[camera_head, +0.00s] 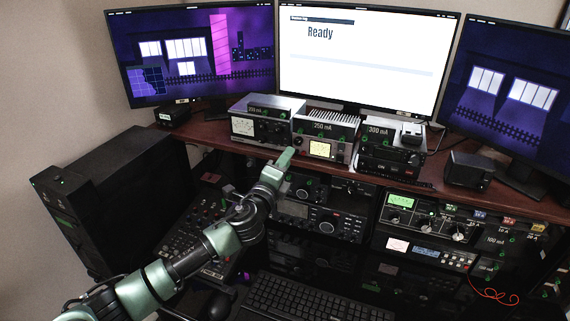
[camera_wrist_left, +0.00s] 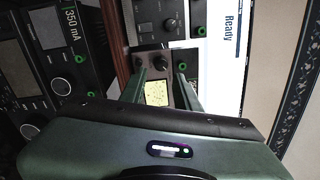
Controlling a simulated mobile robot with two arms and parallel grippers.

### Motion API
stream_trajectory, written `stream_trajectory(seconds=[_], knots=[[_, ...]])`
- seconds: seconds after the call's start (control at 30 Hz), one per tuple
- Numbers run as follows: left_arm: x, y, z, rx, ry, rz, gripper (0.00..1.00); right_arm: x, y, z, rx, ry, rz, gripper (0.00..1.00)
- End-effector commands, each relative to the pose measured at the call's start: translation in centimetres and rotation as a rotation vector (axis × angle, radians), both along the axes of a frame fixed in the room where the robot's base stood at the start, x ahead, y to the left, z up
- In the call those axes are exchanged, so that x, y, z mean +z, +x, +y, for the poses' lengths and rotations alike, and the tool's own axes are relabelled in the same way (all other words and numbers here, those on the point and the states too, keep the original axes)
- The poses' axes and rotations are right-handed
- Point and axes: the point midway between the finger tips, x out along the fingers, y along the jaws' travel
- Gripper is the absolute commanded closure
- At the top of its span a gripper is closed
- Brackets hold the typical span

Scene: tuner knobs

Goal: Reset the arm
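My left arm comes in from the lower left in the head view. Its gripper (camera_head: 284,159) is in front of the middle tuner box (camera_head: 325,129), labelled 250 mA, close to the shelf edge. In the left wrist view the two green fingers of my left gripper (camera_wrist_left: 161,76) stand apart, with a lit yellow meter (camera_wrist_left: 157,93) showing between them. Nothing is held between the fingers. A dark knob (camera_wrist_left: 161,64) shows just beyond the fingertips; I cannot tell how far off it is. My right gripper is in neither view.
Tuner boxes stand left (camera_head: 262,122) and right (camera_head: 391,145) of the middle one on the wooden shelf (camera_head: 440,188). Radio panels (camera_head: 322,221) fill the rack below. A centre monitor (camera_head: 365,60) reads "Ready". A keyboard (camera_head: 312,300) lies below. A black case (camera_head: 120,190) stands left.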

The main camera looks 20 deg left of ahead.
Motion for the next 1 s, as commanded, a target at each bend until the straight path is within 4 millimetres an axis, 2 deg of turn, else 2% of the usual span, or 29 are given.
stream_trajectory(seconds=[0.13, 0.53, 0.67, 0.77, 0.87, 1.0], knots=[[0.0, -0.7, 0.0, -0.001, 0.0, 0.0, 0.68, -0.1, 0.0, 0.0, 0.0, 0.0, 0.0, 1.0], [-0.1, -0.7, -0.1, 0.0, -0.005, 0.002, 0.68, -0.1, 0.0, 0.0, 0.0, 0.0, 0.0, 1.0], [-2.4, -2.5, -0.6, 0.027, -0.12, 0.059, 0.68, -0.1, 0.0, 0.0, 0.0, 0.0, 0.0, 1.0], [-6.5, -6.1, -1.1, 0.098, -0.339, 0.174, 0.68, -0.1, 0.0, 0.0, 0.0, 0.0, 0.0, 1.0], [-11.4, -11.5, -1.3, 0.217, -0.606, 0.33, 0.68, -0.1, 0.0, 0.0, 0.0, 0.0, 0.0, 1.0], [-17.3, -20.3, -1.4, 0.419, -0.933, 0.551, 0.68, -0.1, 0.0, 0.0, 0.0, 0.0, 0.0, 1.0]])
